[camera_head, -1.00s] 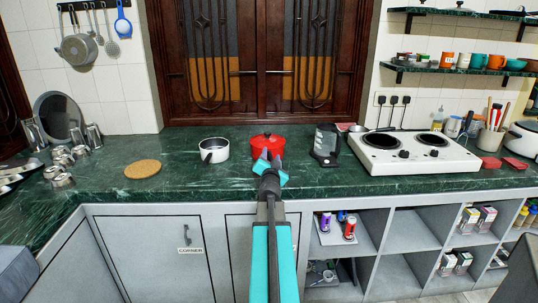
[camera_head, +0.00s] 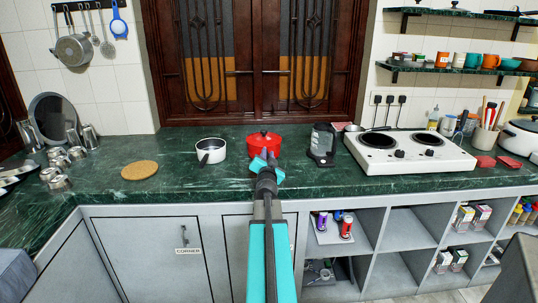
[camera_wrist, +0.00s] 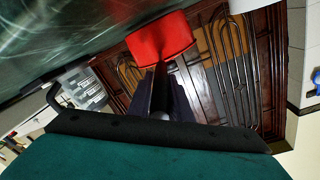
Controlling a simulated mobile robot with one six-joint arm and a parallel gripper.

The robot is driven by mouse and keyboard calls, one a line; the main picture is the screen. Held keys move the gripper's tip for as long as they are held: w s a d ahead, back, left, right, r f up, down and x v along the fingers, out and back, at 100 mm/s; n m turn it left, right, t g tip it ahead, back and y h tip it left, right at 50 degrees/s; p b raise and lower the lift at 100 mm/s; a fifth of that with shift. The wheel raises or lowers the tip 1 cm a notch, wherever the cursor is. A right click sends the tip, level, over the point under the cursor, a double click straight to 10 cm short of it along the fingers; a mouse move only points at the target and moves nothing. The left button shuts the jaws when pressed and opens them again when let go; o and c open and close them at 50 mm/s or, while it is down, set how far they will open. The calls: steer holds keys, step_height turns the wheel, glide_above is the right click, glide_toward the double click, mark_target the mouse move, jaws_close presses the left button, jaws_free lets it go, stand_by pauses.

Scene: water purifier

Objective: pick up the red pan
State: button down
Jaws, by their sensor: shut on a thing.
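The fingers partly hide the pan's front and handle. Whether the pan's base touches the counter is hard to tell.
A white saucepan (camera_head: 211,151) stands left of the pan, and a cork mat (camera_head: 140,170) lies further left. A black appliance (camera_head: 322,145) and a white two-burner stove (camera_head: 412,152) are to the right. The wooden window (camera_head: 262,65) is behind. The counter front is mostly clear.

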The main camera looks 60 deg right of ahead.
steer(key=shift+r+p, duration=1.1)
steer(key=shift+r, duration=0.35)
steer(key=shift+s+f+b, duration=0.25)
steer(key=shift+b, duration=0.25)
steer(key=s+a+r+b, duration=0.1)
steer(key=s+b, duration=0.9)
steer(key=s, duration=0.5)
steer(key=shift+s+r, duration=0.25)
steer(key=shift+r, duration=0.1)
